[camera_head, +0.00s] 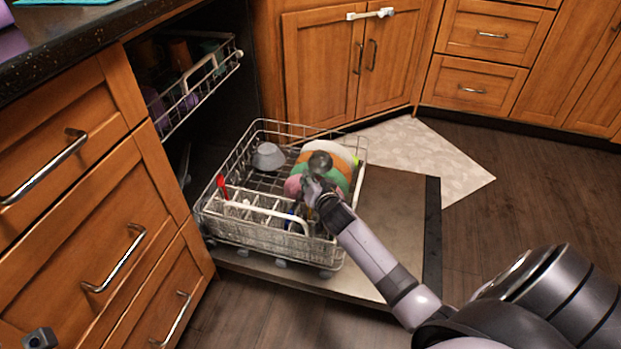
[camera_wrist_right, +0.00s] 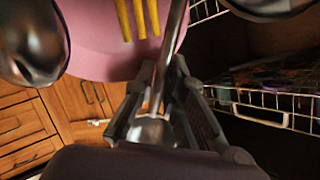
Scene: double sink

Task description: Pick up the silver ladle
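The silver ladle (camera_head: 320,163) is at the front right of the dishwasher's lower rack, its rounded bowl showing above my right gripper (camera_head: 313,191). In the right wrist view, the ladle's shiny handle (camera_wrist_right: 167,65) runs between the two grey fingers of the right gripper (camera_wrist_right: 161,75). The fingertips close in on both sides of the handle and look shut on it. The lower part of the ladle is hidden in the head view. A small dark grey piece at the bottom left of the head view may be my left gripper (camera_head: 40,339); its fingers do not show.
The rack (camera_head: 222,238) stands on the lowered dishwasher door (camera_head: 385,215). Colored plates (camera_head: 336,168) stand close behind the ladle. A grey bowl (camera_head: 268,156) and a red-handled utensil (camera_head: 221,186) are to its left. The upper rack (camera_head: 200,87) is partly out. Floor is clear on the right.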

